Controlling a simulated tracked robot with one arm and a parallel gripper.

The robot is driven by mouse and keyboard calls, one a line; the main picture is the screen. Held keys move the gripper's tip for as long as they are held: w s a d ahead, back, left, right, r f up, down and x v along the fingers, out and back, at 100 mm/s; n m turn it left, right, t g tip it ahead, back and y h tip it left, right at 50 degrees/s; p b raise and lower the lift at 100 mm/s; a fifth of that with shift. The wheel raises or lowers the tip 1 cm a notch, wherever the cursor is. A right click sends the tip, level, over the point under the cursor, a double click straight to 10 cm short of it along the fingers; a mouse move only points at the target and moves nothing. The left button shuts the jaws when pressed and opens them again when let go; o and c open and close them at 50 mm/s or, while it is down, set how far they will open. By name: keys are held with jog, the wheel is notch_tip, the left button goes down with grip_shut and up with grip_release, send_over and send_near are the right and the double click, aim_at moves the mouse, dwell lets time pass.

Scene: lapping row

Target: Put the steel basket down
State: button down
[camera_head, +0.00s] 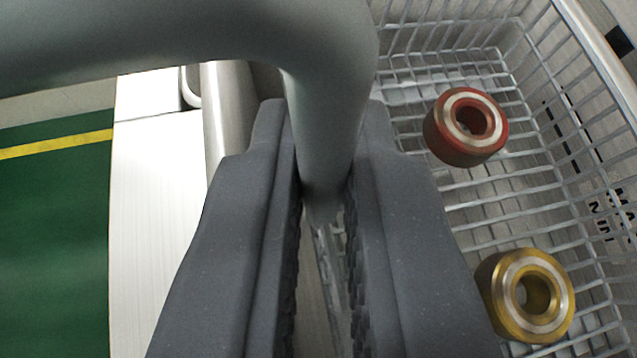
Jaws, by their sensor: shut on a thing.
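The steel basket (545,110) is a wire-mesh basket with a smooth tubular rim, and it fills the right side of the view. A thick grey tube (325,120), apparently its handle, bends down from the upper left and passes between the fingers of my gripper (322,165). My gripper is shut on this tube. Inside the basket lie a red ring (466,127) and a brass-coloured ring (527,295), apart from each other. The fingers and tube hide the left part of the basket. I cannot tell whether its bottom touches a surface.
A white surface (155,225) lies to the left of the basket. Beyond it is a green floor (50,240) with a yellow line (55,145). Dark printed lettering (610,212) shows through the mesh at the right.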

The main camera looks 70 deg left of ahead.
jog(key=shift+f, duration=0.55)
jog(key=c, duration=1.5)
grip_release()
jog(key=shift+c, duration=0.2)
jog(key=shift+r, duration=0.1)
jog(key=shift+r, duration=0.3)
jog(key=v, duration=1.2)
jog(key=shift+r, duration=0.15)
